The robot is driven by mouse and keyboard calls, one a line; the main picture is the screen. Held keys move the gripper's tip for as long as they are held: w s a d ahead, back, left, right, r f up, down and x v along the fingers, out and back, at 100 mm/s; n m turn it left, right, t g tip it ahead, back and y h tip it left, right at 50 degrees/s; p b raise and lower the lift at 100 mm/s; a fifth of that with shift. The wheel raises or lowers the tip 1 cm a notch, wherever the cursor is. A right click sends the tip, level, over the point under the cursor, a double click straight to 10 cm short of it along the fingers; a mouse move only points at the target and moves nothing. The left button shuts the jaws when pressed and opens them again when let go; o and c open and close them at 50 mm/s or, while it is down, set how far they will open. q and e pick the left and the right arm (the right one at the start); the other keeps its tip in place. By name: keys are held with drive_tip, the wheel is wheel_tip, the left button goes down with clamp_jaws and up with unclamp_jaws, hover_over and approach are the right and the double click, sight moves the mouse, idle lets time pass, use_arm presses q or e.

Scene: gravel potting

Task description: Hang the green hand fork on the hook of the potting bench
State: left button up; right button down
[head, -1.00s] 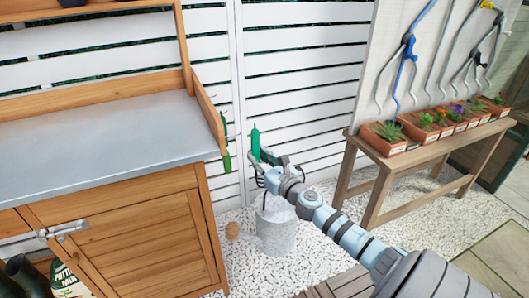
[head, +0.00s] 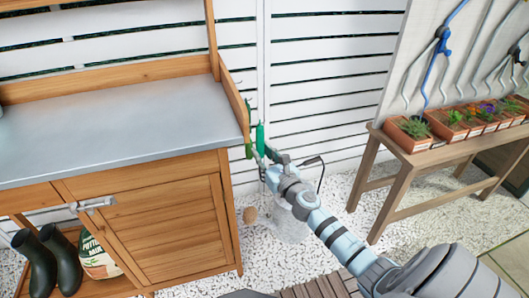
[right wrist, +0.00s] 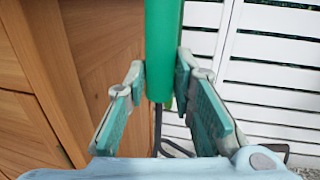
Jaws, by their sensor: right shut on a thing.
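My right gripper (head: 268,160) is shut on the green handle of the hand fork (head: 260,138), which stands about upright. The handle also runs down between the two fingers in the right wrist view (right wrist: 163,50). The fork's metal end is mostly hidden by the gripper; dark metal shows below the handle in the wrist view. The potting bench (head: 120,125) has a grey top and a wooden side board. The held fork is just right of this board's front end. Another green item (head: 248,150) hangs at the board's end. The hook cannot be made out clearly. My left gripper is out of view.
A metal watering can (head: 290,226) stands on the gravel below my right arm. A wooden table (head: 400,150) with several potted plants and a tool board is on the right. Boots (head: 48,255) and a potting mix bag (head: 97,258) are on the bench's lower shelf.

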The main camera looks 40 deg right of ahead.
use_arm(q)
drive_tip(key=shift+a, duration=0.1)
use_arm(e)
drive_tip(key=c, duration=1.3)
unclamp_jaws()
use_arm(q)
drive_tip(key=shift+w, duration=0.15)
use_arm(e)
drive_tip(key=shift+s, duration=0.15)
drive_tip(key=s+a, duration=0.1)
drive_tip(key=s, duration=1)
drive_tip(key=shift+s+a+f, duration=0.15)
drive_tip(key=shift+s+a, duration=0.15)
drive_tip(key=shift+s, duration=0.05)
